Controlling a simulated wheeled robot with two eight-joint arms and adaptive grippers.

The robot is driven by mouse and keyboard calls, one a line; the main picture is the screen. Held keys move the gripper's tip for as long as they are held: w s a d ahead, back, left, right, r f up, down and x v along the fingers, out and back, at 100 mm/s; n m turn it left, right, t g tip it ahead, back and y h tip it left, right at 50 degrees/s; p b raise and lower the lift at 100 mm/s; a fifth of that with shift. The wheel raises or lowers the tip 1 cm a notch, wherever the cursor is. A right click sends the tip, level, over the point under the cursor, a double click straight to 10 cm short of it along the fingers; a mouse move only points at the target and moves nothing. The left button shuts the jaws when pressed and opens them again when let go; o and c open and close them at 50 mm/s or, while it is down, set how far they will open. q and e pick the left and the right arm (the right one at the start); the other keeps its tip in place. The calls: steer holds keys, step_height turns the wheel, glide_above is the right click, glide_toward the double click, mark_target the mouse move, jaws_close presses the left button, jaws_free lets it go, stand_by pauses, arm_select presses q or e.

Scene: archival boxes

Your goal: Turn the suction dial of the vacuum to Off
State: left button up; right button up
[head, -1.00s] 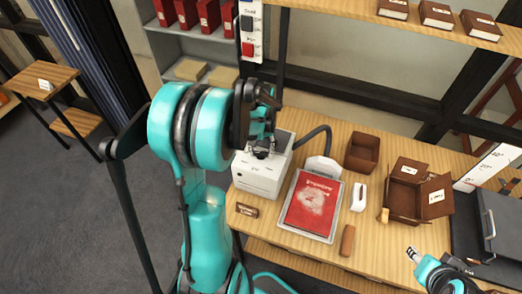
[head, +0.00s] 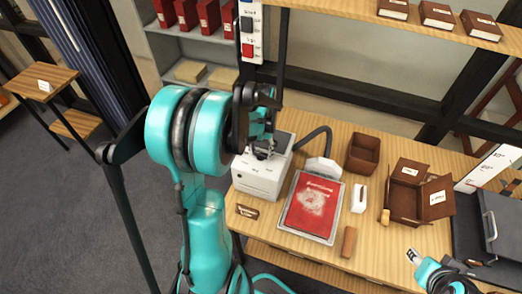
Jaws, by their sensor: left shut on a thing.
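The vacuum is a white box (head: 262,181) on the wooden table, with a dark hose (head: 315,133) running from it to a pale nozzle head (head: 322,168). My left gripper (head: 262,152) is over the top of the vacuum, fingers pointing down and shut on the suction dial there. The dial itself is mostly hidden by the fingers, and its setting cannot be read. My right gripper (head: 413,256) is at the lower right, over the table's front part, away from the vacuum; whether it is open is too small to tell.
A red dusty book (head: 312,203) lies on a grey tray right of the vacuum. A white tool (head: 359,197), a brown block (head: 348,241), a brown box (head: 362,153) and an open brown box (head: 405,199) stand further right. A small sign (head: 247,211) is in front.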

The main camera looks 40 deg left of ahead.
mark_target(261, 153)
arm_select(q)
steer(key=o, duration=1.2)
steer(key=shift+c, duration=0.2)
step_height(261, 153, up, 12)
steer(key=s+d+f+m+t+b, duration=0.1)
steer(key=s+d+f+t+b, duration=0.2)
steer(key=d, duration=0.6)
steer(key=s+d+f+m+t+b, duration=0.2)
steer(key=s+d+f+t+b, duration=0.2)
steer(key=d, duration=0.6)
steer(key=shift+s+d+f+b, duration=0.15)
steer(key=shift+s+f+b, duration=0.55)
steer(key=shift+s+f, duration=0.25)
